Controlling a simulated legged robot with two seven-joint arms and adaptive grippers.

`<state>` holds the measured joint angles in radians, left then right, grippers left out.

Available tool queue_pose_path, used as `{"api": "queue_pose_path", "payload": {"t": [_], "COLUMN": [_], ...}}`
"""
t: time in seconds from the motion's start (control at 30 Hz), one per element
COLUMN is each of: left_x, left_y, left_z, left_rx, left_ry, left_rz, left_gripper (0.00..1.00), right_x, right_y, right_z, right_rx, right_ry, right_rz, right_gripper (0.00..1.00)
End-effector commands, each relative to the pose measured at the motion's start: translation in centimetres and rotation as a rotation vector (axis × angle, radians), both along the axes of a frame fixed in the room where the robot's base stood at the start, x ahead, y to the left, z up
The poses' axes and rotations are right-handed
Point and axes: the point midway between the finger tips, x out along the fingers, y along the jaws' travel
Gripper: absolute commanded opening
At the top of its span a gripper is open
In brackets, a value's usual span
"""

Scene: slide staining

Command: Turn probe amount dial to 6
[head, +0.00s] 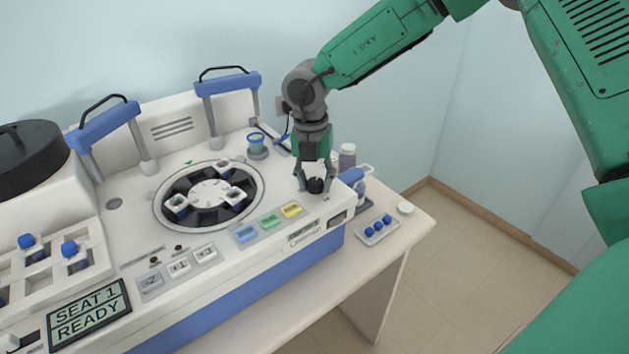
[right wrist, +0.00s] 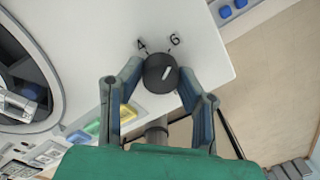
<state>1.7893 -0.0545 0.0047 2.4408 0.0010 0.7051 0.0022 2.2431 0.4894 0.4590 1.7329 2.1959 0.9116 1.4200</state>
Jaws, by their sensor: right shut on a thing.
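The probe amount dial is a round black knob (right wrist: 158,74) on the white machine top, with printed numbers 4 and 6 above it in the right wrist view. In the head view the dial (head: 316,186) sits near the machine's right front corner, partly covered by the fingers. My right gripper (head: 315,180) reaches down over it. In the right wrist view its two fingers (right wrist: 160,76) are shut on the dial's sides. My left gripper is not in view.
The staining machine (head: 130,185) carries a round carousel (head: 209,193), colored buttons (head: 268,221) and a "SEAT 1 READY" display (head: 89,313). Bottles (head: 347,157) stand behind the gripper. A tray with blue caps (head: 378,229) lies right of the machine.

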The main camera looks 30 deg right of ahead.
Motion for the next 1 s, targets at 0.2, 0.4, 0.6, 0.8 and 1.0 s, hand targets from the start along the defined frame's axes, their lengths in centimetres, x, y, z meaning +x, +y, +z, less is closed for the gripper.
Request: {"api": "queue_pose_path", "payload": {"t": [0.2, 0.4, 0.6, 0.8, 1.0], "left_x": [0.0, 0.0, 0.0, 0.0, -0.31], "left_y": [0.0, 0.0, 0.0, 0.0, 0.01], "left_z": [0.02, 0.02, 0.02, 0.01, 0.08], "left_rx": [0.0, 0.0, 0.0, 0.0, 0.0], "left_ry": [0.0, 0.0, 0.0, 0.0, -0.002], "left_rz": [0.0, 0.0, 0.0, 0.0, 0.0], "left_gripper": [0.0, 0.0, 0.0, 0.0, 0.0], "right_x": [0.47, 0.45, 0.45, 0.19, 0.05], "right_y": [-0.12, -0.12, -0.11, -0.07, -0.05], "right_z": [0.33, 0.33, 0.32, 0.19, 0.45], "right_rx": [-0.001, 0.0, 0.0, 0.0, 0.0], "right_ry": [-0.014, -0.013, -0.013, -0.008, -0.006], "right_rz": [-0.03, -0.035, -0.034, -0.033, -0.032], "right_gripper": [0.02, 0.02, 0.41, 0.51, 0.51]}}
